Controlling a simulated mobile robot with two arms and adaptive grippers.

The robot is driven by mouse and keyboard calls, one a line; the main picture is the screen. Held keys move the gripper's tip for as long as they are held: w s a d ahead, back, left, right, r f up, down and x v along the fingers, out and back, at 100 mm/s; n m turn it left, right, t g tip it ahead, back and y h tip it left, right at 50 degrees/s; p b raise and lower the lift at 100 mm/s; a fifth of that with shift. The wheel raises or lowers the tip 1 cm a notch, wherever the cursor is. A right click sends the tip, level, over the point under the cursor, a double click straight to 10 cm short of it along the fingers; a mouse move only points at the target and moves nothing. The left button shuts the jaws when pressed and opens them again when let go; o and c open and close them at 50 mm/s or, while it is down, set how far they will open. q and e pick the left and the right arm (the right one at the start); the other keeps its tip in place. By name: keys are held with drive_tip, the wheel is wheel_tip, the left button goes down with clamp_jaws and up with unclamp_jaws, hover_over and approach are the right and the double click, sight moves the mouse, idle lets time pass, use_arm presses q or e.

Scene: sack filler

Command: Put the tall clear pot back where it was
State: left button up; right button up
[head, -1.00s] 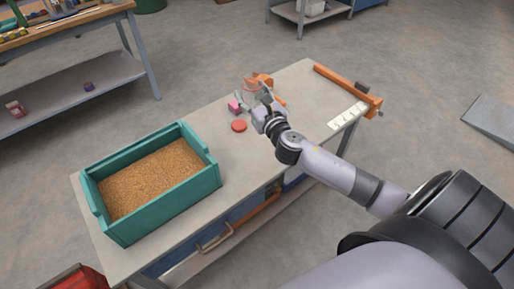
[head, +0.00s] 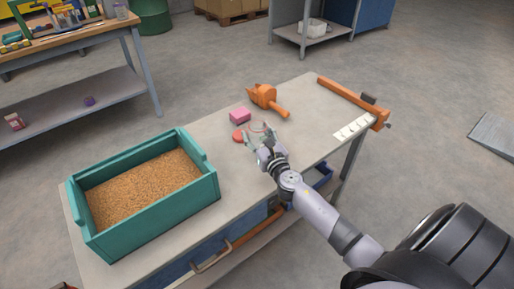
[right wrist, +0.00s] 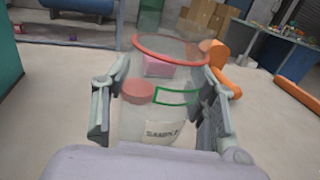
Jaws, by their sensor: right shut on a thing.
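My right gripper (head: 262,136) is over the work table (head: 215,135), just right of the red disc (head: 238,135). In the right wrist view, its two fingers (right wrist: 160,100) are closed on the sides of the tall clear pot (right wrist: 140,118). The pot is upright, see-through, with a red rim and a "SAMPLE" label. A green rectangle outline shows on or through it; I cannot tell which. I cannot tell whether its base touches the table. In the head view the pot is faint. My left gripper is not in view.
A pink block (head: 240,116) and an orange tool (head: 266,97) lie behind the gripper. A teal bin (head: 195,208) of grain stands at the left. An orange bar (head: 350,99) and a white marked strip (head: 354,127) are at the right end. Bare tabletop lies between.

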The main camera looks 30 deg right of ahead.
sight(257, 143)
wheel_tip(257, 143, down, 4)
drive_tip(key=shift+b, duration=1.2)
drive_tip(key=shift+r, duration=0.1)
drive_tip(key=o, duration=1.2)
